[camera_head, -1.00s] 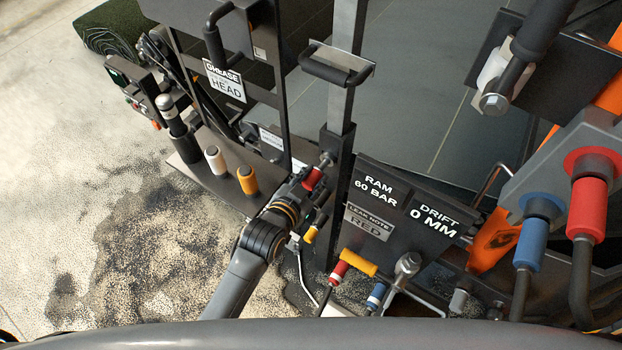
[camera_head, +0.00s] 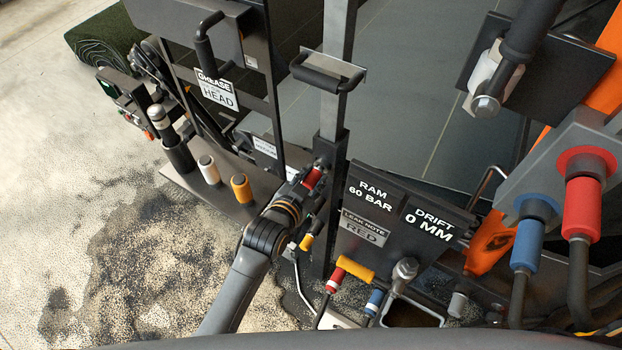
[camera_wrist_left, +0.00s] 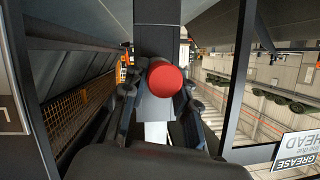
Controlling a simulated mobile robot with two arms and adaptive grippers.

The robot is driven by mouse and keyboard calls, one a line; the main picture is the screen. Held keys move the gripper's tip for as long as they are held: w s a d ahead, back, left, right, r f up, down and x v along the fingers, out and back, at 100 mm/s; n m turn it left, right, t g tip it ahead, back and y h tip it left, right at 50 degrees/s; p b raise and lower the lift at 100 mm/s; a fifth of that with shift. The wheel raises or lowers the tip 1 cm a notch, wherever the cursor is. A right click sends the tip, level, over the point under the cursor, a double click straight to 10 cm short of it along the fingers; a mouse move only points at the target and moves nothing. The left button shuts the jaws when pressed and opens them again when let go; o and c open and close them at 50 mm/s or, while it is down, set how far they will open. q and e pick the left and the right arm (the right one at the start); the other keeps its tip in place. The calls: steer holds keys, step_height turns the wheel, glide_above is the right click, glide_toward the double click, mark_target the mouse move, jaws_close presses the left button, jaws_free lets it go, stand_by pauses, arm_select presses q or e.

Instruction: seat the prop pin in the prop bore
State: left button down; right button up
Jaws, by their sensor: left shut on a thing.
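My left gripper (camera_head: 306,180) is shut on the prop pin, whose red grip (camera_head: 313,178) shows between the fingers at the upright post. In the left wrist view, the round red end of the prop pin (camera_wrist_left: 165,78) faces the camera between the two fingers (camera_wrist_left: 165,108), in front of a dark post sleeve (camera_wrist_left: 158,35). The dark post sleeve also shows in the head view (camera_head: 332,160). The prop bore is hidden, and I cannot tell how deep the pin sits in it. My right gripper is not in view.
A black handle (camera_head: 328,72) sits on the post above the gripper. Red and blue hose grips (camera_head: 583,208) hang at the far right. A shelf (camera_head: 222,202) with white and yellow grips is left. Open floor lies lower left.

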arm_select(q)
steer(key=shift+w+d, duration=0.25)
steer(key=shift+w, duration=0.1)
steer(key=c, duration=1)
jaws_free()
steer(key=shift+o, duration=0.2)
steer(key=shift+s, duration=0.1)
steer(key=v, duration=1.2)
steer(key=shift+f, duration=0.1)
